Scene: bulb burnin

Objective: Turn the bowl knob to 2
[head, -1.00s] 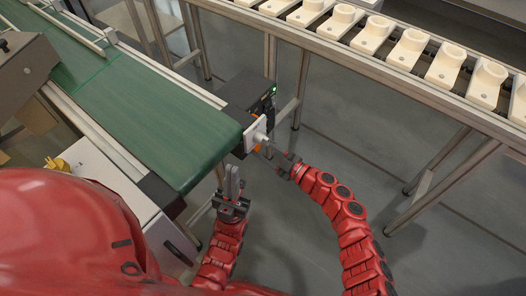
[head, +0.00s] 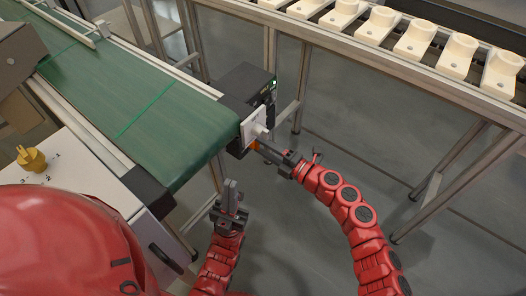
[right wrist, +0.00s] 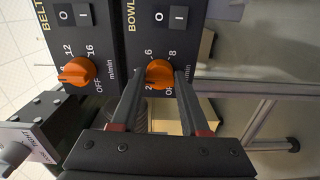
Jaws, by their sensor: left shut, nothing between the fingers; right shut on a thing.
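The bowl knob (right wrist: 158,75) is orange and sits on the dark BOWL panel (right wrist: 168,45) in the right wrist view, below an O/I switch. Numbers 2, 6, 8 and OFF show around it; its exact setting is hard to read. My right gripper (right wrist: 161,80) is shut on this knob, one finger on each side. In the head view the right gripper (head: 266,149) reaches the control box (head: 247,84) at the conveyor's end, and the knob is mostly hidden. My left gripper (head: 230,196) is shut and empty, below the conveyor's end.
A similar orange belt knob (right wrist: 76,72) sits to the left on the BELT panel. A white plate with a white knob (head: 254,126) is beside the right gripper.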

